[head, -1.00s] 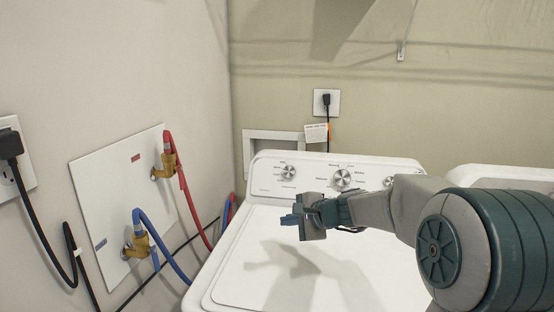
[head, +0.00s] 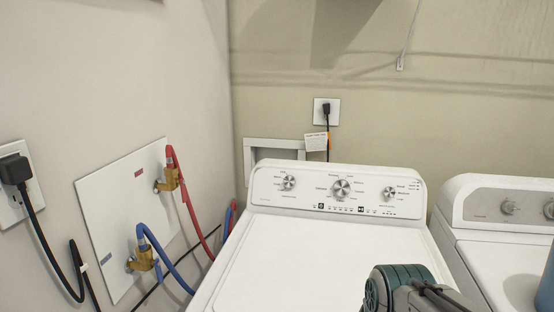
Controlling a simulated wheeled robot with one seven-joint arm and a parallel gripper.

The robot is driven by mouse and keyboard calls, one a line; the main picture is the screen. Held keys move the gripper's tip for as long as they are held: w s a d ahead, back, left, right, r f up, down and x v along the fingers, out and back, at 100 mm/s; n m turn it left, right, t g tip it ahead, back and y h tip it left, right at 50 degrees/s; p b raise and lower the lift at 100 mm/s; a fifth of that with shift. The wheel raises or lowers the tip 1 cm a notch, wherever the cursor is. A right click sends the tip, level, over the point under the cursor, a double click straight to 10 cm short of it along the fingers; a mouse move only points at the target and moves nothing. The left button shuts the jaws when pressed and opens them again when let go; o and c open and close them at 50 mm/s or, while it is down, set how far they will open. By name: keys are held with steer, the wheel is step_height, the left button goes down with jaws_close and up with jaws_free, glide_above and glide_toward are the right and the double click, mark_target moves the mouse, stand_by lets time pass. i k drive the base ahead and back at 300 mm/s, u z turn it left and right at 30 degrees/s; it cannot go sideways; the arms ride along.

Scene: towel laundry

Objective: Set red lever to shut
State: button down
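A white panel (head: 108,213) on the left wall carries two brass valves. The upper brass valve (head: 168,181) joins a red hose (head: 185,195), with a small red label (head: 138,173) to its left. The lower brass valve (head: 144,259) joins a blue hose (head: 150,237). A red lever cannot be told apart from the red hose at the upper valve, and its setting is too small to read. My arm shows at the bottom right in front of the washer, but my gripper is out of view.
A white washer (head: 265,262) with a knob panel stands right of the valves. A second white machine (head: 492,250) stands at the far right. A black plug (head: 15,169) and cord hang at the left wall. Hoses and a dark cord run between panel and washer.

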mark_target(182, 181)
steer(key=u, duration=0.05)
steer(key=k, duration=1)
steer(key=u, duration=1.9)
steer(key=i, duration=1.15)
steer(key=z, duration=1.95)
steer(key=i, duration=0.5)
